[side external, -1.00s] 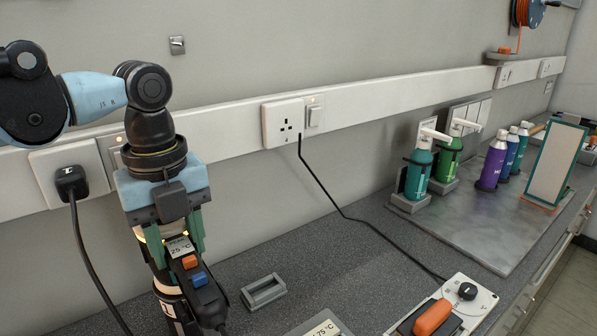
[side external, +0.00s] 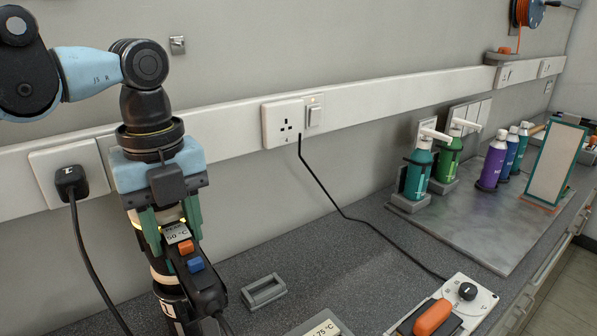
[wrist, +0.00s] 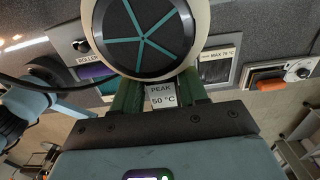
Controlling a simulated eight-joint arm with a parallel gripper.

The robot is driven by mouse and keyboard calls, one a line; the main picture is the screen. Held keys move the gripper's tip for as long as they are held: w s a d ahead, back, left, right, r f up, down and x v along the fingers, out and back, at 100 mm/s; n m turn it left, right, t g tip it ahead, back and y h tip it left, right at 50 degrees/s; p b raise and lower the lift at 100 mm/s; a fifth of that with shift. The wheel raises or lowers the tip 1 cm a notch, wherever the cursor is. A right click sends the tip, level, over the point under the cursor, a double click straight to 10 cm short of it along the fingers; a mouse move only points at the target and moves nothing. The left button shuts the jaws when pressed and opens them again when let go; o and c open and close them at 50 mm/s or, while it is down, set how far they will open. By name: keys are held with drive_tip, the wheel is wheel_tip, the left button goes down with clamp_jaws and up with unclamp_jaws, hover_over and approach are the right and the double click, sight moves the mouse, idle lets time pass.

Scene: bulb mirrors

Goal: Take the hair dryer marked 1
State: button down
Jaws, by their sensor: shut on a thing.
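The hair dryer (side external: 207,294) is dark with pale bands, an orange and a blue switch, and a white label that seems to read 1. Its small display (side external: 177,234) reads PEAK 50 °C. My gripper (side external: 171,222) is shut on it, with green fingers on either side of its body. The dryer is upright or slightly tilted in the side view, its lower end cut off by the frame. In the wrist view the dryer's round dark end with teal spokes (wrist: 150,32) fills the top middle, in front of my gripper (wrist: 158,92).
An empty grey holder (side external: 263,291) stands on the counter to the right. A plate marked 75 °C (side external: 322,329) and a white knob panel (side external: 474,300) with an orange handle lie further right. A black cord (side external: 345,215) crosses the counter from the wall socket. Bottles stand at the back right.

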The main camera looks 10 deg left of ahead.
drive_tip(key=shift+r, duration=2.95)
